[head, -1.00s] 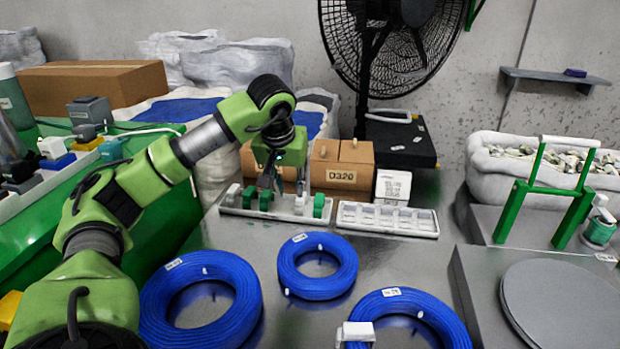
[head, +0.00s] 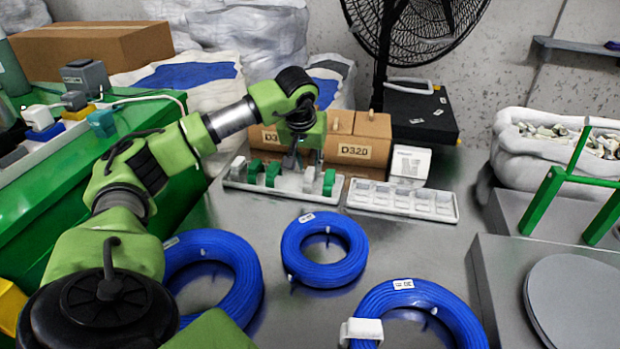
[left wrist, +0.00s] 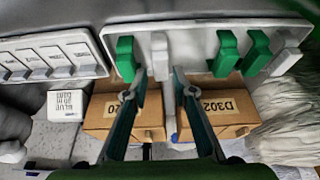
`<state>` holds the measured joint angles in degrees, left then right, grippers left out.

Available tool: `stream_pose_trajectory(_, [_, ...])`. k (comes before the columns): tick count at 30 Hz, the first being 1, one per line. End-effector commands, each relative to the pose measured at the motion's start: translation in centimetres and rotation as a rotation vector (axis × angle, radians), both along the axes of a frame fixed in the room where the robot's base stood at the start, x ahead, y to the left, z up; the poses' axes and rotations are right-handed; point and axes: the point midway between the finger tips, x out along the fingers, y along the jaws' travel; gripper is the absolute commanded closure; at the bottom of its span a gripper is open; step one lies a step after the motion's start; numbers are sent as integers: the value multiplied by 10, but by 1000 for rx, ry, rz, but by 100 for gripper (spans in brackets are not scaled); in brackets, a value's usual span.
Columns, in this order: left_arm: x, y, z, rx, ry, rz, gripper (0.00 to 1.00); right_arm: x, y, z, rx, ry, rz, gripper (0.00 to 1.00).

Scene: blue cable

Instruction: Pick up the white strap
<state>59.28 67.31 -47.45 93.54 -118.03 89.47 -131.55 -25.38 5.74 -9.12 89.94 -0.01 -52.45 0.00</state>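A white strap (head: 308,180) stands upright in the left tray (head: 345,186), beside a green strap (head: 328,183) at the tray's right end. My left gripper (head: 292,160) is above this tray, just left of and behind that white strap. In the left wrist view the gripper (left wrist: 159,84) is open and empty, its fingers apart with the white strap (left wrist: 158,55) lined up between them. Whether they touch it I cannot tell. Another white strap (head: 238,168) stands at the tray's left end, next to two green straps (head: 272,174). My right gripper is not in view.
Cardboard boxes (head: 362,152) stand close behind the tray. A white compartment tray (head: 403,202) lies to its right. Blue cable coils (head: 325,250) lie in front; one bears a white strap (head: 362,329). A round plate (head: 575,300) is at the right.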

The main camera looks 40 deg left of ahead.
Motion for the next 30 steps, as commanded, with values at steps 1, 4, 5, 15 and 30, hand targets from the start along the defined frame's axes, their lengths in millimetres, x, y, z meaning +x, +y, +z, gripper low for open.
stream_pose_trajectory(1, [1, 1, -6, 1, 3, 1, 75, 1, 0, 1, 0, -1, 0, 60])
stream_pose_trajectory(4, [7, 5, -20, 0, 3, 2, 75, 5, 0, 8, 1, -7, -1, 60])
stream_pose_trajectory(5, [9, 6, -24, -2, 4, 1, 75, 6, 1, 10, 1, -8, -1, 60])
stream_pose_trajectory(15, [19, 12, -46, 0, 0, 0, 75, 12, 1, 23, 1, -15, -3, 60])
stream_pose_trajectory(30, [18, 12, -45, 1, 0, 0, 94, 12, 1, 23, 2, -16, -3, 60])
